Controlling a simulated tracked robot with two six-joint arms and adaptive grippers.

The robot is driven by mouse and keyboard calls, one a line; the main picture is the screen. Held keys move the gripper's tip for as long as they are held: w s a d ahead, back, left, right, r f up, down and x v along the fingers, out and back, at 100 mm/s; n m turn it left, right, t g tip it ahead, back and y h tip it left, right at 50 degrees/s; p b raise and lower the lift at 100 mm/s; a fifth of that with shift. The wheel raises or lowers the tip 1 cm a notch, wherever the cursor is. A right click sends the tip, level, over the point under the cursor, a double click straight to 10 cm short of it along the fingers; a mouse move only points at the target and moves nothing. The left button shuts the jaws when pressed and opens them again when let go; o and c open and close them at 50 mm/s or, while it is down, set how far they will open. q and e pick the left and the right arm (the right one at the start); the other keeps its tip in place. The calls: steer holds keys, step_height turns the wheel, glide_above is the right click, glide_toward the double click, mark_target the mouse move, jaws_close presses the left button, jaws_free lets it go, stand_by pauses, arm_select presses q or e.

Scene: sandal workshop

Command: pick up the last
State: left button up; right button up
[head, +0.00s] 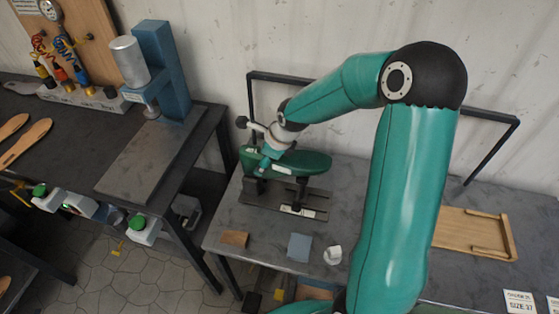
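The last (312,161) is a green, foot-shaped form. It lies lengthwise on a dark stand (262,199) at the back left of the grey table. My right arm comes in from the lower right and reaches over to the left end of the last. My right gripper (262,166) is small in the picture and overlaps that end. I cannot tell whether its fingers touch the last or how far apart they are. The wrist hides part of the last's upper left side. My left gripper is not in view.
A brown piece (234,239), a blue-grey square (300,247) and a white piece (333,255) lie at the table's front. A wooden tray (510,239) lies right of my arm. A black rail (250,95) stands behind. A blue press (163,70) stands on the left bench.

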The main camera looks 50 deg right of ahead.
steer(key=c, duration=1)
steer(key=shift+w+r, duration=0.1)
steer(key=shift+r, duration=0.1)
steer(key=shift+c, duration=0.2)
